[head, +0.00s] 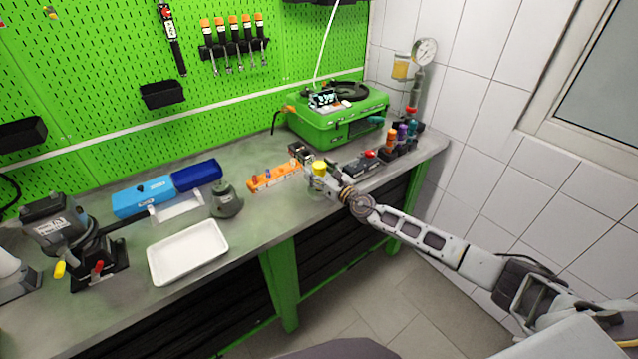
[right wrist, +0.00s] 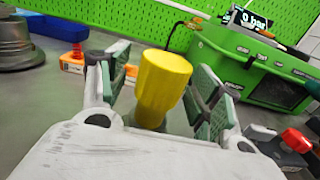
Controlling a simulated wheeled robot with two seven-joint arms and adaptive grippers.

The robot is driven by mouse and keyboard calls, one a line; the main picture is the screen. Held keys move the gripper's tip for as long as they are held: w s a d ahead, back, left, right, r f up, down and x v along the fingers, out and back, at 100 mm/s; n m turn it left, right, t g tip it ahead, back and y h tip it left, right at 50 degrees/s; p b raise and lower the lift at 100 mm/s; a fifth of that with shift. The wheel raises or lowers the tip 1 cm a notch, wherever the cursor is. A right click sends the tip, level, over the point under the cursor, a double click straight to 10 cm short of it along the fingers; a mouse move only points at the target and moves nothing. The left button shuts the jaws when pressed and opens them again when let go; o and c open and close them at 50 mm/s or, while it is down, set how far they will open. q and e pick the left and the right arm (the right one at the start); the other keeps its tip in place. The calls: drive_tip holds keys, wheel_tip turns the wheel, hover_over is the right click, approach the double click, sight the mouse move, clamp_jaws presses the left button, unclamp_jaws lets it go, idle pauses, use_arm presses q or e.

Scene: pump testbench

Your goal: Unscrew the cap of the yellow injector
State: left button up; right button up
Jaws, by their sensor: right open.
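The yellow injector cap (right wrist: 163,80) stands between the two fingers of my right gripper (right wrist: 158,95) in the right wrist view. It is a faceted yellow cylinder, and its lower part and what it sits on are mostly hidden behind my gripper body. The right gripper is open, with a finger on either side of the cap. A gap shows on the left side; on the right I cannot tell whether the finger touches. In the head view the yellow cap (head: 319,167) shows just above my right gripper (head: 317,180) over the bench. My left gripper is out of view.
An orange holder (head: 273,177) lies left of the gripper. The green pump tester (head: 338,118) stands behind. A rack of coloured bottles (head: 400,138) and a red-topped device (head: 362,160) are to the right. A white tray (head: 188,279) lies farther left.

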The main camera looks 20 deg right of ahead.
drive_tip(key=shift+c, duration=0.2)
drive_tip(key=shift+r, duration=0.1)
clamp_jaws()
